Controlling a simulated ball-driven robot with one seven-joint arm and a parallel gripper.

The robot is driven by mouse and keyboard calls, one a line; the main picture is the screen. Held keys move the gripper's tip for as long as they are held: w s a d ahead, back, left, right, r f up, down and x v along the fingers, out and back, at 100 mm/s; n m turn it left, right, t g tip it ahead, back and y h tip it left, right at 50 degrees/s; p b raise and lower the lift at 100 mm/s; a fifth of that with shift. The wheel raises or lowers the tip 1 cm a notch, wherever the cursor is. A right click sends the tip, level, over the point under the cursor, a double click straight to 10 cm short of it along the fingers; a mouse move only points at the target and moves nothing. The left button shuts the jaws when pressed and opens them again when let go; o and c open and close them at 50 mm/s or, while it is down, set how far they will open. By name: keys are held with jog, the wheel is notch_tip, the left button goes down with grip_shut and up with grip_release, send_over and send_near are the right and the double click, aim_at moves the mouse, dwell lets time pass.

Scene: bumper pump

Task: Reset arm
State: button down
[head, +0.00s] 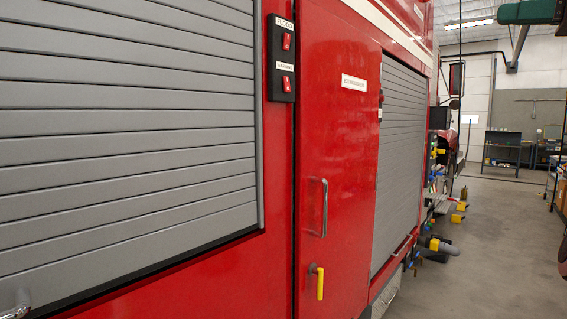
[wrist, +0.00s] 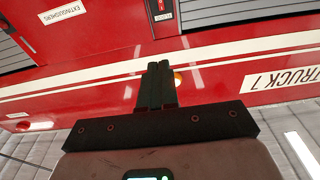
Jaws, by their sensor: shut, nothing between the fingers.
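My gripper (wrist: 158,88) shows in the wrist view, its two dark fingers together with nothing between them. It is in front of the red fire truck (wrist: 215,72), whose white stripes run behind the fingers. I cannot tell how far the fingers are from the truck's side. The truck also shows in the head view (head: 340,140). My gripper does not show in the head view.
In the head view, grey roll-up shutters (head: 120,110) flank a red door with a metal handle (head: 324,207) and a yellow lever (head: 319,283). A black switch box (head: 281,58) has two red switches. Yellow-capped fittings (head: 440,246) stick out farther along. The floor (head: 490,260) at right is open.

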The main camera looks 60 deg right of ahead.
jog(key=w+d+f+m+g, duration=0.15)
jog(key=w+d+f, duration=0.25)
jog(key=w+f, duration=0.6)
jog(key=w+d+f+m, duration=0.35)
jog(key=w+f, duration=0.45)
jog(key=f, duration=0.5)
jog(key=w+a+f+g+y, duration=0.1)
jog(key=w+a+f+g, duration=0.15)
jog(key=w+f, duration=0.45)
jog(key=w+a+f+g+y, duration=0.1)
jog(key=w+a+f, duration=0.25)
jog(key=f, duration=0.85)
jog(key=w+a+f+g+y, duration=0.1)
jog(key=w+a+f, duration=0.35)
jog(key=f, duration=0.45)
jog(key=s+a+f+n+g+y, duration=0.15)
jog(key=a+f+g, duration=0.45)
jog(key=a+f, duration=1.45)
jog(key=s+a+f+n+g, duration=0.1)
jog(key=s+a+f+g, duration=0.1)
jog(key=s, duration=0.4)
jog(key=s+a+f+n+g+h, duration=0.1)
jog(key=s+a+f+n+g, duration=0.1)
jog(key=s+a+f, duration=0.2)
jog(key=s+a+f+n+g+h, duration=0.1)
jog(key=s+a+f, duration=0.3)
jog(key=s, duration=0.5)
notch_tip(320, 180, down, 3)
jog(key=shift+r+g, duration=0.15)
jog(key=shift+g, duration=0.35)
